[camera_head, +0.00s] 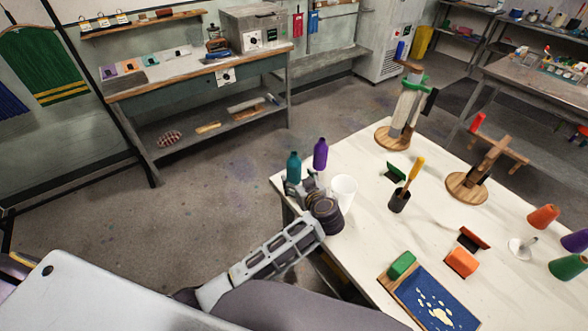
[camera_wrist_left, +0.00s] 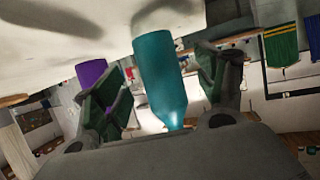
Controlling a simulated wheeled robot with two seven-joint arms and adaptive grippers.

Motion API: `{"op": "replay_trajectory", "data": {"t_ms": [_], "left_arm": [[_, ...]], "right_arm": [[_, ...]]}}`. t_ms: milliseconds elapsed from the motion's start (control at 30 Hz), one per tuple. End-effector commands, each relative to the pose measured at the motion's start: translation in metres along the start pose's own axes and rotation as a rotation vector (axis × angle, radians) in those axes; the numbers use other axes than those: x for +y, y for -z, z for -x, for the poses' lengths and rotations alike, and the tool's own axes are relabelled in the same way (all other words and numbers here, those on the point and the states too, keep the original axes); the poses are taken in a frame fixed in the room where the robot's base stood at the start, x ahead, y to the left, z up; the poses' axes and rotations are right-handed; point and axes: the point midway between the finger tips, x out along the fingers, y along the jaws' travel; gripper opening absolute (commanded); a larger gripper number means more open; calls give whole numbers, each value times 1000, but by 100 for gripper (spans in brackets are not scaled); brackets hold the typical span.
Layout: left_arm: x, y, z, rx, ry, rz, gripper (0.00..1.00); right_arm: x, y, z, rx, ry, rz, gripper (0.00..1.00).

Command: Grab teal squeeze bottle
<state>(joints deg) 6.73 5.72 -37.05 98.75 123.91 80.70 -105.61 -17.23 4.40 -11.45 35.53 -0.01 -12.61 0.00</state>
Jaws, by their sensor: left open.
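The teal squeeze bottle (camera_head: 294,167) stands upright at the table's left corner in the head view. In the left wrist view the teal bottle (camera_wrist_left: 160,80) lies between the two spread fingers, with a gap to each finger visible. My left gripper (camera_head: 307,183) is open at the bottle, and it hides the bottle's lower part in the head view. It also shows in the left wrist view (camera_wrist_left: 163,92). My right gripper is not in view.
A purple bottle (camera_head: 320,154) stands close beside the teal one, and a white cup (camera_head: 344,190) is just right of my gripper. The white table (camera_head: 350,262) also holds a dark pot with a yellow-handled tool (camera_head: 399,199) and wooden stands. A workbench (camera_head: 200,72) stands behind.

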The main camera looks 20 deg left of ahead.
Motion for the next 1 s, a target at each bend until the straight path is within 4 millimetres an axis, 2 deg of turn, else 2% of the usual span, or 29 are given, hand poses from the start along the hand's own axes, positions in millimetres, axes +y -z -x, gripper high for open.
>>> {"op": "replay_trajectory", "data": {"t_ms": [267,700,1000], "left_arm": [[0,1,-4,1,1,-1,72],[2,5,-45,2,1,-1,72],[2,4,-52,0,0,0,72]], "right_arm": [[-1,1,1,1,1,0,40],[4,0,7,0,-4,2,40],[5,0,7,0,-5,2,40]]}}
